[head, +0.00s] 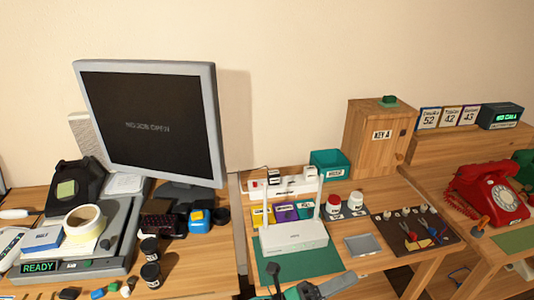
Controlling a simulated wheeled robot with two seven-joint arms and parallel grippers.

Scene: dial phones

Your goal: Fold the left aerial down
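A white router (293,238) stands on a green mat (263,268) on the middle desk. Its left aerial (265,207) is a thin white rod standing upright at the router's left end. Its right aerial (320,200) stands upright at the other end. My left gripper (308,279) is at the bottom edge, in front of and below the router. Its two fingers appear spread apart, with nothing seen between them; part of it is cut off by the frame. It is apart from both aerials. My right gripper is not in view.
Behind the router are a white power strip (290,186) and several coloured boxes (285,212). Two jars (334,204), a grey tray (362,245) and a dark tool board (412,248) lie to the right. A monitor (150,125) stands left; a red phone (492,192) is far right.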

